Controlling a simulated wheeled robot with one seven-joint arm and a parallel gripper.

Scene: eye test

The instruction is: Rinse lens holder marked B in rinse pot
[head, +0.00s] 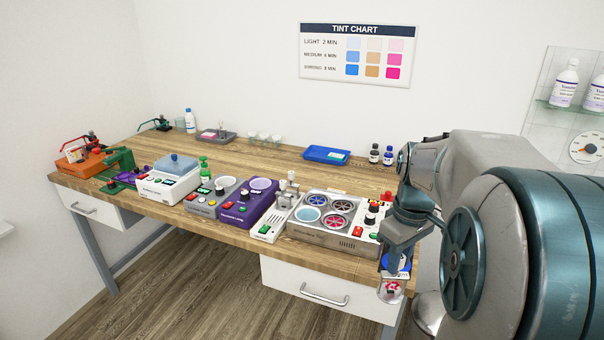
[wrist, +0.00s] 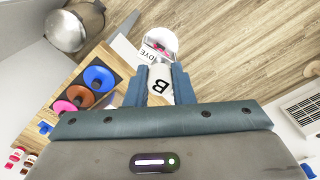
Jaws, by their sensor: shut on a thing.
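My gripper (head: 396,262) is shut on the white lens holder marked B (wrist: 159,90). In the wrist view my gripper's fingers (wrist: 158,86) press on both sides of its handle. The holder's round end (wrist: 160,38) points away from the fingers and shows some red. In the head view this round end (head: 391,292) hangs below the fingers, off the bench's front right edge. No pot label is readable, so I cannot tell which is the rinse pot. The tinting unit (head: 343,240) has several round wells, one filled light blue (head: 306,215).
Several devices line the wooden bench (head: 280,160), including a purple unit (head: 248,208) and a small white unit (head: 270,230). A blue tray (head: 326,153) and dark bottles (head: 388,155) stand behind. Blue, orange and pink discs (wrist: 99,78) sit near my gripper. Open floor (wrist: 235,45) lies beyond the holder.

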